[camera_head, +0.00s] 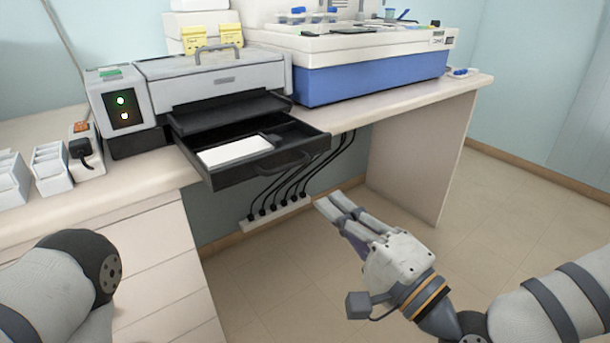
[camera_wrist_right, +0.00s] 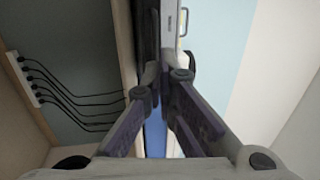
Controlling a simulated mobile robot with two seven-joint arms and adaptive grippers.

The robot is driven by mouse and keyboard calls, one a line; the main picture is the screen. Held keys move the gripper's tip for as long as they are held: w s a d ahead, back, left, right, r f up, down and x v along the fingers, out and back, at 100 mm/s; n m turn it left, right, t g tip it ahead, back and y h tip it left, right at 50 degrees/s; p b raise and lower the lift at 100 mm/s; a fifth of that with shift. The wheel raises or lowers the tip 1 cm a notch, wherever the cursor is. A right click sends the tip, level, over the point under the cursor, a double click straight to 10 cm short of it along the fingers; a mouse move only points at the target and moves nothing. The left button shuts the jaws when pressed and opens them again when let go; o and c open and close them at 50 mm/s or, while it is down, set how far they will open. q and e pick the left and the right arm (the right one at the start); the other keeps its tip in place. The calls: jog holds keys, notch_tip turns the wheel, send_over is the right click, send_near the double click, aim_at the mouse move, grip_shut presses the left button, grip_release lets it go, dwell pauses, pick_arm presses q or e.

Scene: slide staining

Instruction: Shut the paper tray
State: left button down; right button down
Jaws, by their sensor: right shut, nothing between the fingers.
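The black paper tray (camera_head: 226,176) is pulled out from the front of the grey printer (camera_head: 215,80) and overhangs the counter's front edge. A stack of white paper (camera_head: 235,150) lies in its left part, and a handle (camera_head: 285,165) is on its front. My right gripper (camera_head: 328,201) is shut and empty, in front of the counter, to the right of and below the tray, apart from it. Its fingers also show in the right wrist view (camera_wrist_right: 160,82). My left gripper is out of view; only part of my left arm shows at the lower left.
The counter (camera_head: 395,92) carries a blue and white machine (camera_head: 370,75) to the right of the printer. A power strip (camera_head: 275,213) with several black cables hangs below the tray. White racks (camera_head: 50,170) stand at the left. The floor in front is clear.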

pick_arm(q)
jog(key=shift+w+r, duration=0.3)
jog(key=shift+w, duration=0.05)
pick_arm(e)
jog(key=x, duration=0.8)
jog(key=shift+w+a, duration=0.2)
jog(key=shift+w, duration=0.15)
jog(key=shift+f, duration=0.1)
